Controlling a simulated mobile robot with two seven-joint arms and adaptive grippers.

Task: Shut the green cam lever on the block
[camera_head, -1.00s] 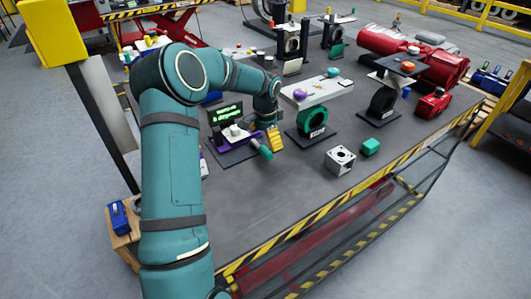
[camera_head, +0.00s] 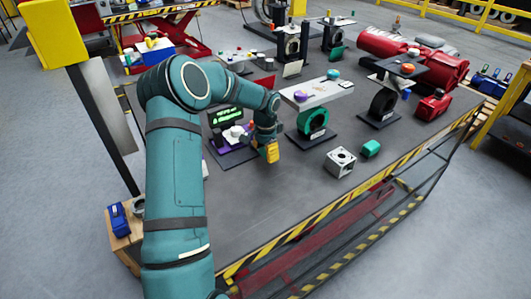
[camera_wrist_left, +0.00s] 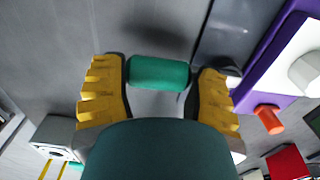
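The block is a purple and white fixture (camera_head: 236,133) on a dark base, left of the table's middle in the head view. In the left wrist view its purple and white side (camera_wrist_left: 283,65) is at the right. The lever's green cylindrical handle (camera_wrist_left: 160,72) lies crosswise between my left gripper's fingertips in that view. My left gripper (camera_wrist_left: 160,85) has its yellow fingers apart, with the handle's ends close to them; firm contact is not clear. In the head view the left gripper (camera_head: 271,152) is at the fixture's right and hides the handle. My right gripper is out of view.
A small green screen (camera_head: 226,115) stands behind the fixture. To the right are a green ring valve (camera_head: 313,122), a grey holed block (camera_head: 340,161) and a green block (camera_head: 371,148). An orange peg (camera_wrist_left: 269,118) is near the right finger. The front tabletop is clear.

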